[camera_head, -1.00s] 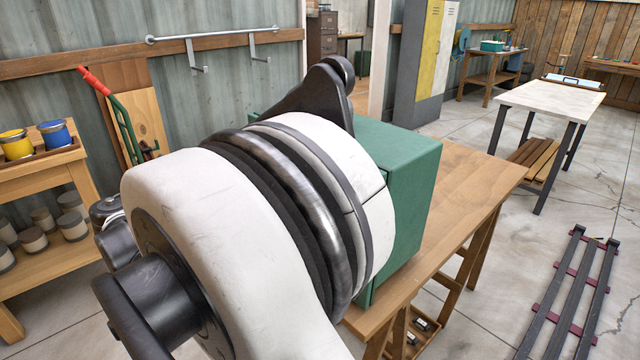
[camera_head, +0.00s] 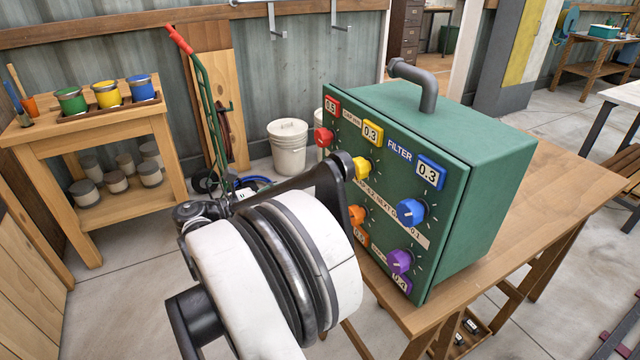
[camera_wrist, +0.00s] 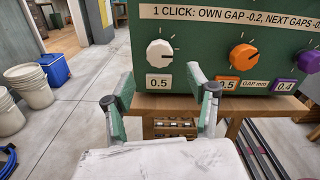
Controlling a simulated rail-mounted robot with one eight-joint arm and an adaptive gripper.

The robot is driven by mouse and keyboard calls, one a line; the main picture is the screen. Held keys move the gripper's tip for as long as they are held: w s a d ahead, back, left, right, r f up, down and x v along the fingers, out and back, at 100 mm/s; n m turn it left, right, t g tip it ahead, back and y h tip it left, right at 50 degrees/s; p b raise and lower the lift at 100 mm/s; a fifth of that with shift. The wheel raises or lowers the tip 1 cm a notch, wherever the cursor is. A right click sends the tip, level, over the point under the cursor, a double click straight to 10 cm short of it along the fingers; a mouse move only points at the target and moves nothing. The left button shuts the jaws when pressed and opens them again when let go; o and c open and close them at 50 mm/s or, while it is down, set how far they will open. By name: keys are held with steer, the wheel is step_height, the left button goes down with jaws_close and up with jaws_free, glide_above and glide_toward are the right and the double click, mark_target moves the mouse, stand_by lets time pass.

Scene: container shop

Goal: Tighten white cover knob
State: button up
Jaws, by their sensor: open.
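The white knob (camera_wrist: 160,53) is on the front of the green filter box (camera_wrist: 215,90), above a tag reading 0.5. Tick marks ring the knob. In the head view the filter box (camera_head: 480,170) stands on a wooden table, and my arm hides the white knob. My gripper (camera_wrist: 160,88) is open and empty in the wrist view. Its two green-padded fingers stand apart in front of the box's lower edge, lower in the picture than the knob. They do not touch the knob. The right finger covers part of the tag under the orange knob (camera_wrist: 244,57).
Near the white knob are the orange and purple (camera_wrist: 309,62) knobs. The red (camera_head: 323,137), yellow (camera_head: 361,168) and blue (camera_head: 410,212) knobs also show. A pipe handle (camera_head: 420,82) tops the box. A hand truck (camera_head: 205,100) and a white bucket (camera_head: 287,148) stand behind on the floor.

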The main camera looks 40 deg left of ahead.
mark_target(318, 183)
steer(key=x, duration=0.8)
steer(key=shift+b, duration=0.3)
steer(key=shift+c, duration=0.5)
steer(key=c, duration=1)
steer(key=shift+c, duration=0.2)
